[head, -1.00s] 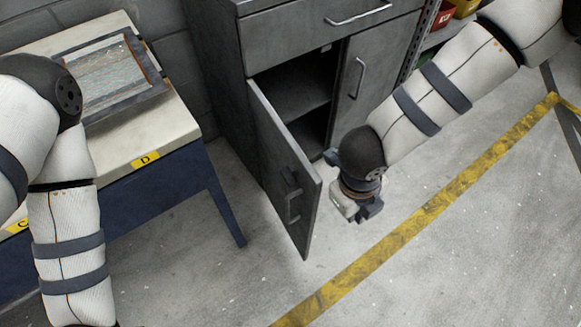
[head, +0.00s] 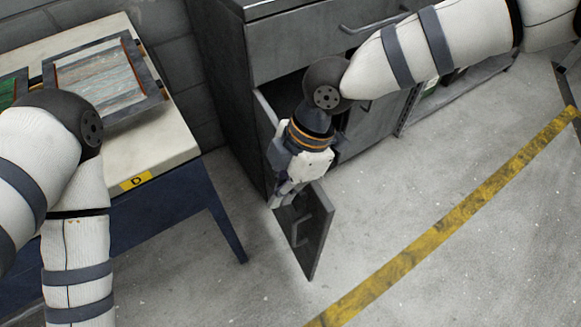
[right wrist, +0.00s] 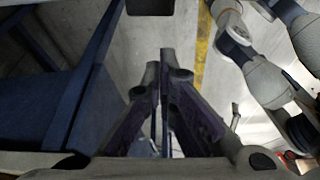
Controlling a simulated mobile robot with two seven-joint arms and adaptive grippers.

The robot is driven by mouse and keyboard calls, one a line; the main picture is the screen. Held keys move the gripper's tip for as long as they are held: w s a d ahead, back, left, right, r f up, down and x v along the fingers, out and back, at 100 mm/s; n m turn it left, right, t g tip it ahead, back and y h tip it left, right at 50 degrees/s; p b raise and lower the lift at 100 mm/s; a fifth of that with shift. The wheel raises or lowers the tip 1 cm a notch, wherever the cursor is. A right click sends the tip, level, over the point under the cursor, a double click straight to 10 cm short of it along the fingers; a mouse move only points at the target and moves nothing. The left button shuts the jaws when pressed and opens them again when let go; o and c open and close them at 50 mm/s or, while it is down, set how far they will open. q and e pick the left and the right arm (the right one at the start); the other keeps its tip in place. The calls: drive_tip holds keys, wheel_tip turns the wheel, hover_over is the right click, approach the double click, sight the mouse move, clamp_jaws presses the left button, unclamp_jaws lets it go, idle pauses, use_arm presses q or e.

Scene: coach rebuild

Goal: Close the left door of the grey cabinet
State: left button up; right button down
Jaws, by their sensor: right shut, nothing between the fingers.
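The grey cabinet (head: 222,85) stands at the top middle of the head view. Its left door (head: 320,236) stands open, swung out over the floor, with a bar handle (head: 299,229) on the face I see. My right gripper (head: 279,200) is shut and empty, pointing down in front of this face, close to the handle. It hides the door's middle; I cannot tell whether it touches. Its closed fingers show in the right wrist view (right wrist: 160,68). The right door (head: 372,122) is partly hidden by my right arm. My left gripper is out of view.
A pale-topped table (head: 165,150) with blue legs and a framed panel (head: 105,78) stands left of the cabinet. Open floor with a yellow line (head: 450,212) lies to the right. My left arm covers the lower left.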

sight(301, 201)
drive_tip(key=shift+w+d+f, duration=0.1)
drive_tip(key=shift+w+d, duration=0.15)
drive_tip(key=shift+d, duration=0.35)
drive_tip(key=shift+w+d+r, duration=0.1)
drive_tip(key=shift+w+d, duration=0.2)
drive_tip(key=shift+d, duration=0.35)
drive_tip(key=shift+w+d+f, duration=0.1)
drive_tip(key=shift+w+d, duration=0.15)
drive_tip(key=shift+d, duration=0.35)
drive_tip(key=shift+d, duration=0.1)
